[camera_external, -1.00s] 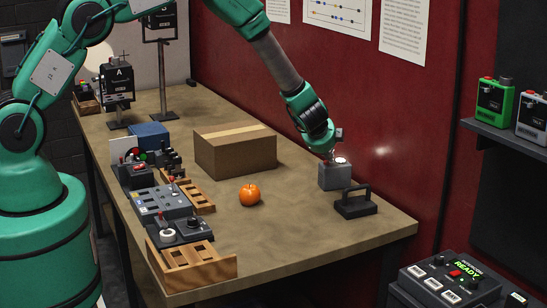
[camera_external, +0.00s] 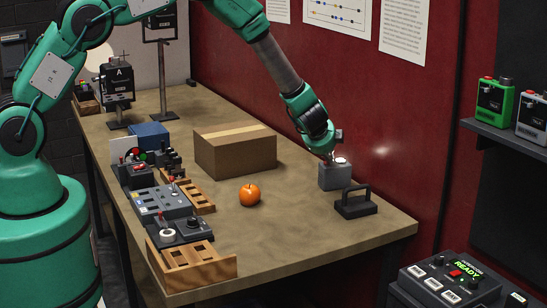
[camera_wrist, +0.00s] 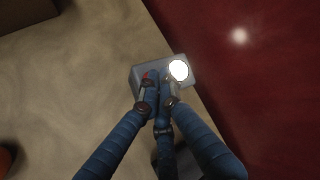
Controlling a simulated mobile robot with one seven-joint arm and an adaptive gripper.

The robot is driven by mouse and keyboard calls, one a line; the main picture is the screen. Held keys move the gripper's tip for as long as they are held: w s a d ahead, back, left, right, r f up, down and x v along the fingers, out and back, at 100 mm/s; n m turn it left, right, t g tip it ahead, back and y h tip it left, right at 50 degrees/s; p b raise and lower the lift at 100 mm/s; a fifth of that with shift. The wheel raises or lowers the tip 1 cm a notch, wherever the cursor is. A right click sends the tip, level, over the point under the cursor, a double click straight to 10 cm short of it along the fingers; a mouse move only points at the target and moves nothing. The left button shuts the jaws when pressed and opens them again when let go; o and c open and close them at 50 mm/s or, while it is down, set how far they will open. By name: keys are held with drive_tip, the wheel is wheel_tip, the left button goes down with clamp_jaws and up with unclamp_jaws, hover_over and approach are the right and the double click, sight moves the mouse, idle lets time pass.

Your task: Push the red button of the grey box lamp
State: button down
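The grey box lamp (camera_external: 336,179) stands near the right edge of the table, with its round white lamp (camera_external: 341,160) glowing on top. In the wrist view, the lamp box (camera_wrist: 188,82) is below my fingers and the bright disc (camera_wrist: 178,70) is just right of the fingertips. The red button (camera_wrist: 145,76) shows as a small red patch beside the left side of the fingertips, partly hidden. My gripper (camera_wrist: 158,80) has its fingertips together, with nothing seen between them. It also shows over the left part of the box in the external view (camera_external: 330,160). Contact with the button cannot be told.
A black handled block (camera_external: 356,206) stands just right of the lamp. An orange fruit (camera_external: 249,194) and a cardboard box (camera_external: 236,155) lie to the left. Control boxes (camera_external: 163,202) line the left table edge. A red wall (camera_external: 330,75) is close behind.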

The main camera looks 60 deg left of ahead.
sight(328, 166)
drive_tip(key=shift+r, duration=0.1)
idle(0.3)
drive_tip(key=shift+r, duration=0.55)
drive_tip(key=shift+r+p, duration=1.1)
drive_tip(key=shift+r, duration=1.9)
